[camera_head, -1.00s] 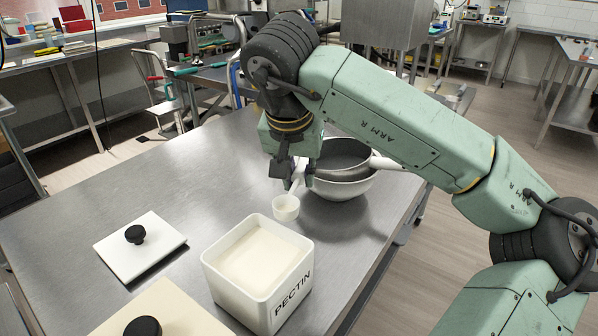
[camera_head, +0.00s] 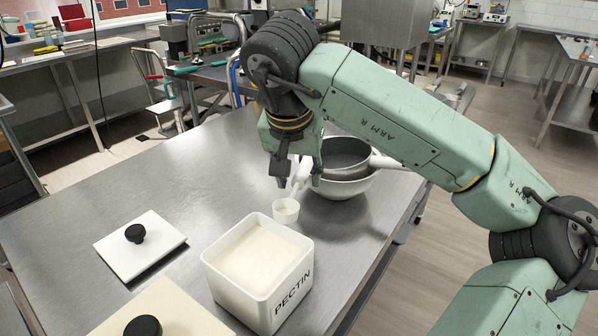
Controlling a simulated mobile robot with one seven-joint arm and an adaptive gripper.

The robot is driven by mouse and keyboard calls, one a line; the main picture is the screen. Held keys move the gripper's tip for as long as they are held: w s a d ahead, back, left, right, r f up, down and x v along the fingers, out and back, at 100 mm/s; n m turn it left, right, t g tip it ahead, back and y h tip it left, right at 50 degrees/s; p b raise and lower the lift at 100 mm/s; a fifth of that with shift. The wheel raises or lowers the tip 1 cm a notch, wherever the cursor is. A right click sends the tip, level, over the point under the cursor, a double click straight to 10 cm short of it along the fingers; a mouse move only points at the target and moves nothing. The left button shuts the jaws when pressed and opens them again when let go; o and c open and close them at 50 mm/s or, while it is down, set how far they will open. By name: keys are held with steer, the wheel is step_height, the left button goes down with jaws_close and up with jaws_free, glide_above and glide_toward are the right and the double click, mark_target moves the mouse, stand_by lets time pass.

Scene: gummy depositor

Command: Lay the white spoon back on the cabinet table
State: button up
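The white spoon (camera_head: 286,211) is a small round cup with a white handle rising behind it, on or just above the steel cabinet table (camera_head: 190,190), between the pectin bin and the bowl. The upper handle is partly hidden by the gripper, and contact between cup and table is hard to tell.
A white bin marked PECTIN (camera_head: 305,256), filled with pale powder, stands in front. A white bowl (camera_head: 345,189) with a pan-like vessel (camera_head: 347,152) in it stands behind right. A white lid (camera_head: 140,262) with a black knob lies left. The table's left middle is clear.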

steer(key=b+v, duration=0.1)
steer(key=v, duration=1.1)
steer(key=shift+s, duration=0.1)
